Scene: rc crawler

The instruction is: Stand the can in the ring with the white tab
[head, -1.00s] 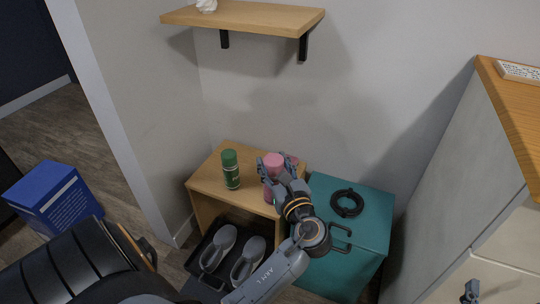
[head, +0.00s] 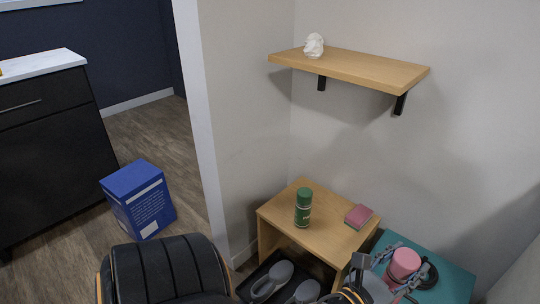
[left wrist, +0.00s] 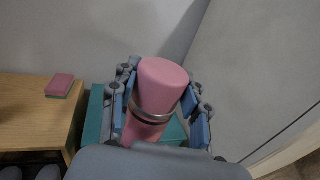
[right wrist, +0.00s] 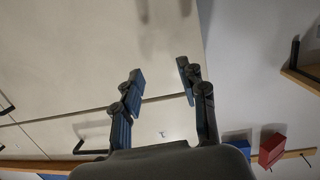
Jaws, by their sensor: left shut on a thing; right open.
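A pink can (head: 404,262) stands roughly upright in my left gripper (head: 402,270), over the teal box at the lower right of the head view. In the left wrist view my left gripper (left wrist: 160,98) is shut on the pink can (left wrist: 163,80), with a finger on either side. A black ring (head: 431,274) on the box is mostly hidden behind the can; no white tab can be made out. I cannot tell how far the can's base is from the box. My right gripper (right wrist: 160,78) is open and empty in the right wrist view.
The teal box (head: 452,282) stands beside a small wooden table (head: 325,235) with a green can (head: 303,208) and a pink sponge (head: 358,216) on it. Grey shoes (head: 272,280) sit below. A wall shelf (head: 360,70) hangs above. A blue box (head: 139,199) is on the floor.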

